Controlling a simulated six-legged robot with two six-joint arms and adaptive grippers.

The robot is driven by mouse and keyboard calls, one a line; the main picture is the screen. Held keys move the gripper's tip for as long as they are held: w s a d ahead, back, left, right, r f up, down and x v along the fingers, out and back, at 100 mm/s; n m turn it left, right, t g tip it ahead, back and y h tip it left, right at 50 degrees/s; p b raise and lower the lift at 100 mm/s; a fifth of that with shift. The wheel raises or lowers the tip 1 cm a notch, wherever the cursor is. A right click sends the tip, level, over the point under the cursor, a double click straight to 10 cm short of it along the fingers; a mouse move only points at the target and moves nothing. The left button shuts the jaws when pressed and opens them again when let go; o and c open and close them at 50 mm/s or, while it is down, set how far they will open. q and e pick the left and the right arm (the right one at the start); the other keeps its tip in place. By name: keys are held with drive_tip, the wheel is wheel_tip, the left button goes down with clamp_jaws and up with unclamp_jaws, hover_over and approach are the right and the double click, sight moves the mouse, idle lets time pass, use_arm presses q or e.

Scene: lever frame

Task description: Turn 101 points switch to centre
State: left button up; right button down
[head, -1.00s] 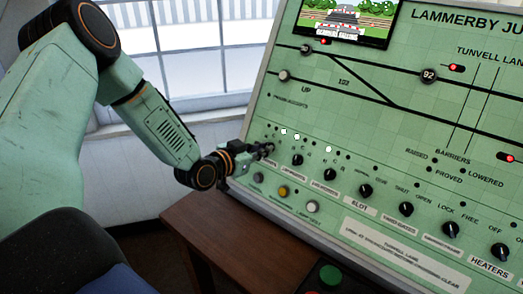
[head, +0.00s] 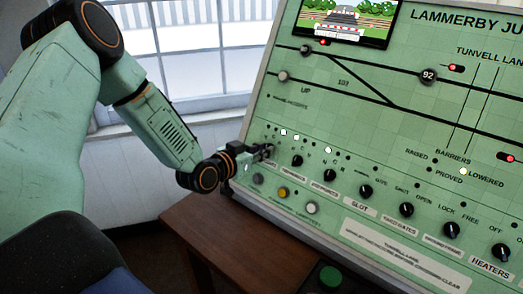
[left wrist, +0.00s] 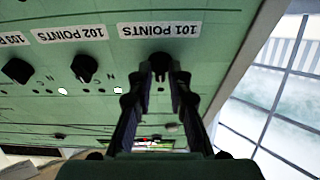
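The 101 points switch (left wrist: 160,59) is a black rotary knob beside its white "101 POINTS" label (left wrist: 159,30), upside down in the left wrist view. My left gripper (left wrist: 164,73) is at the panel with its two black fingertips close together on either side of the knob, and appears shut on it. The fingers hide part of the knob, so its pointer direction is unclear. In the head view my left gripper (head: 264,152) reaches the panel's left edge and covers the switch. My right gripper is not in view.
The 102 points knob (left wrist: 85,67) sits close beside, with more black knobs along the row. Push buttons, including an amber one (head: 283,192), lie below. A brown wooden table (head: 215,235) is under the panel. A window (head: 190,55) is behind my left arm.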

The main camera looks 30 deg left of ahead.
use_arm(q)
drive_tip(key=shift+o, duration=1.3)
wheel_tip(320, 180, up, 10)
drive_tip(key=shift+s+f, duration=0.1)
